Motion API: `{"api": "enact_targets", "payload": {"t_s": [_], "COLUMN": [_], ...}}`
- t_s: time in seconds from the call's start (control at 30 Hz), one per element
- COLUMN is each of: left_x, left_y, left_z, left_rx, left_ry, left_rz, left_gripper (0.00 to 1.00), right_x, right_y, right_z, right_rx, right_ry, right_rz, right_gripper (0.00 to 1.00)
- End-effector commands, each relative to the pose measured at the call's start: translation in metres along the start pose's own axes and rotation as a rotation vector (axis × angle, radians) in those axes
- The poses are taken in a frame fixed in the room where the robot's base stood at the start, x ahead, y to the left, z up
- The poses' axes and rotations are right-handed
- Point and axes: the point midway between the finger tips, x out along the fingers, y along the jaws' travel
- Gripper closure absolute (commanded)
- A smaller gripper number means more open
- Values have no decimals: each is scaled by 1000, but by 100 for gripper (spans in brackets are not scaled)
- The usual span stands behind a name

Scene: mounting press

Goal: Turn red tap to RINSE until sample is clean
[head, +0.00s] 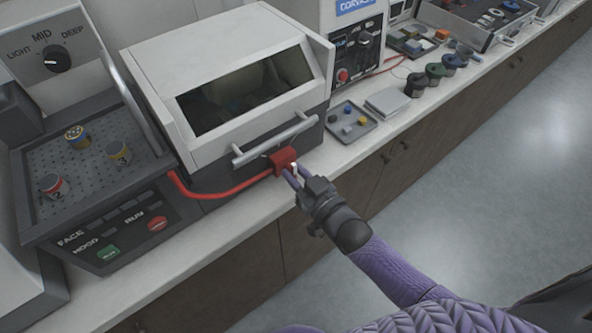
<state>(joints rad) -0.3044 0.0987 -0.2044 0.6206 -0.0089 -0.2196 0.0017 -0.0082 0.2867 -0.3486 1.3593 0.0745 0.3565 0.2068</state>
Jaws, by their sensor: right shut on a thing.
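The red tap (283,159) is a small red block low on the front right of a white cabinet (215,55), under its grey handle bar. A thick red hose (232,190) runs into it from the left. The word RINSE cannot be read. Through the cabinet's dark window (250,90) the contents are dim, and I cannot make out the sample. My left gripper is not in view.
Left stands a machine with a perforated tray (92,165) holding several small round pieces, with FACE and RUN buttons below. A small grey tray (352,122) with coloured bits lies right of the cabinet. The counter's front edge and the floor (480,190) are clear.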

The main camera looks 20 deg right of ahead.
Motion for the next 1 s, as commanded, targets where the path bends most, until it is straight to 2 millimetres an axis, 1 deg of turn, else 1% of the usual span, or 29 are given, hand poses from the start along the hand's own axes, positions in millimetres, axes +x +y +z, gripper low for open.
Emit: {"api": "enact_targets", "payload": {"t_s": [0.3, 0.6, 0.8, 1.0], "left_x": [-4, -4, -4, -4], "left_y": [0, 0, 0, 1], "left_z": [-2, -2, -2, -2], "left_rx": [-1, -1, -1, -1], "left_ry": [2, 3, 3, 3], "left_rz": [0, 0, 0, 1], "left_gripper": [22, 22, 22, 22], "right_x": [0, 0, 0, 0], "right_y": [1, 2, 2, 2], "right_z": [0, 1, 2, 2], "right_rx": [295, 541, 656, 725], "right_ry": [-2, -2, -3, -2], "right_rz": [0, 1, 0, 1], "right_gripper": [100, 100, 100, 100]}}
